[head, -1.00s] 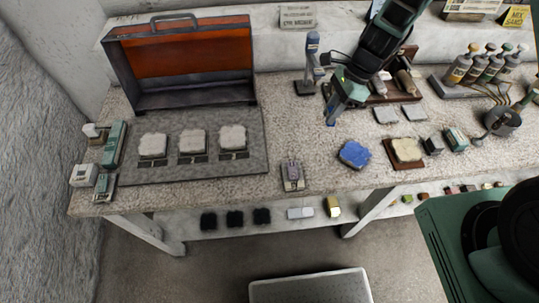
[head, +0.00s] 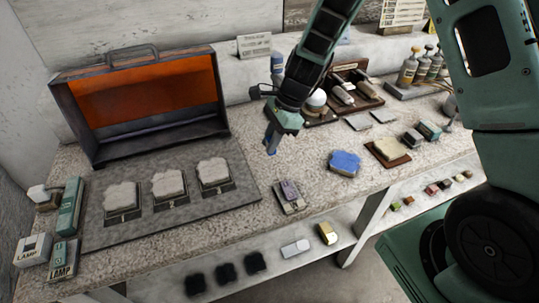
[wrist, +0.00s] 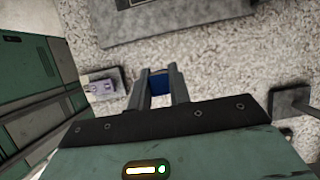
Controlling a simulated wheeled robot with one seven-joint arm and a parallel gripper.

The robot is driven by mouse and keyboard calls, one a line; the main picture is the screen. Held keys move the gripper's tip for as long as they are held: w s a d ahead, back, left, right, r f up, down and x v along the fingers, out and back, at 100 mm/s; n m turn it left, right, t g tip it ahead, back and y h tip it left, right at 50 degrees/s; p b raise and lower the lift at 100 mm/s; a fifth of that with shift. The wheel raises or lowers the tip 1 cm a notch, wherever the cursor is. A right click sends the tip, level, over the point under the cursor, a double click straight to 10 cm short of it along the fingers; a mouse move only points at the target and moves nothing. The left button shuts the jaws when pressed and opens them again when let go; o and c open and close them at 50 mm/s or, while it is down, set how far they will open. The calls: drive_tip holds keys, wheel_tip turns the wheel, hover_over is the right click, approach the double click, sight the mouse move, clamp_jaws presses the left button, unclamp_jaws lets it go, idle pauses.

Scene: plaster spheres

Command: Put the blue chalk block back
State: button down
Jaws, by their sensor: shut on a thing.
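My gripper (head: 271,145) hangs above the worktop, in the gap between the grey mat and the blue flat piece. It is shut on a small blue block, the blue chalk block (wrist: 160,82), which shows between the two fingers in the wrist view. In the head view only a small bit of blue shows at the fingertips. The block is clear of the worktop. Several small coloured blocks (head: 433,189) lie on the lower shelf at the right; I cannot tell whether they are chalk.
An open orange-lined case (head: 140,100) stands behind a grey mat (head: 150,222) with three white plaster pieces. A purple-grey device (head: 289,196) sits near the front edge. A blue flat piece (head: 345,162) lies to the right. Bare worktop (head: 250,165) lies between.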

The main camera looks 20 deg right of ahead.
drive_tip(key=shift+f, duration=2.25)
drive_tip(key=shift+f, duration=0.15)
drive_tip(key=c, duration=1.3)
unclamp_jaws()
